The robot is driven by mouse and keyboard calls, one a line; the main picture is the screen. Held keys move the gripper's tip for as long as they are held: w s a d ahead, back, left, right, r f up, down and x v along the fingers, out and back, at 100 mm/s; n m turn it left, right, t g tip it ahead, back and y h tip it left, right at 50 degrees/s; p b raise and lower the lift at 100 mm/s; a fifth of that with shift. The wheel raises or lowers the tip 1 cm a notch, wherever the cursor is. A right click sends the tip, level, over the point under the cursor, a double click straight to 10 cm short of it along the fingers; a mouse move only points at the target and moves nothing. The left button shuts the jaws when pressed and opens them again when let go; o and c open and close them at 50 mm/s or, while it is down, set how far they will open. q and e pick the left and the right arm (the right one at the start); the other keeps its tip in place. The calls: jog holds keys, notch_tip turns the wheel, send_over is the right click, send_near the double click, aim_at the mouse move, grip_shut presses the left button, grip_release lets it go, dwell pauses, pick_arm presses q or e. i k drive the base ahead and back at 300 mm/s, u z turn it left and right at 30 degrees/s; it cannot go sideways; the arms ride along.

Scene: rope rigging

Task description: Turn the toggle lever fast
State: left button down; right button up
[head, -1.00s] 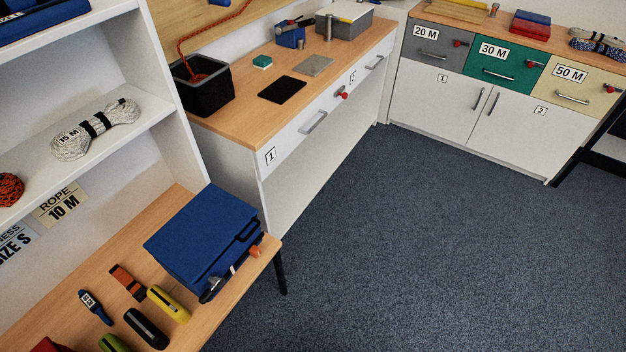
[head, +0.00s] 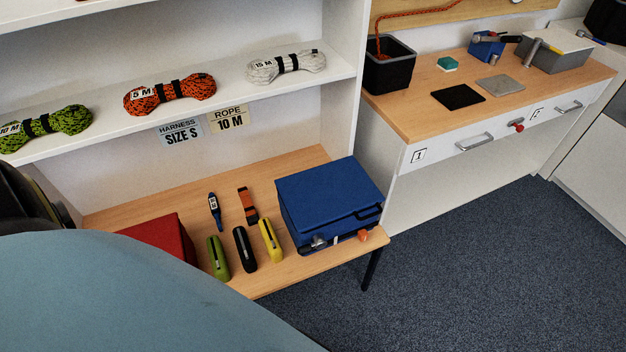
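A blue case (head: 328,198) with a dark handle sits closed at the right end of the wooden bench (head: 302,160). On its front edge are a small metal latch-like fitting (head: 319,242) and an orange knob (head: 363,236). A red-ended fitting (head: 516,125) sits on the white drawer front between two handles. Which of these is the toggle lever is too small to tell. Neither of my grippers is in view.
Green, black and yellow tools (head: 244,248) and a red box (head: 160,238) share the bench. Rope coils (head: 168,94) lie on the shelf above. A black bin (head: 388,66) stands on the counter (head: 420,112). The carpet (head: 450,270) at right is clear.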

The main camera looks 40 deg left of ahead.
aim_at(320, 241)
jog(key=z, duration=0.1)
jog(key=k, duration=0.35)
jog(key=u, duration=0.8)
jog(key=i, duration=0.4)
jog(key=u, duration=0.25)
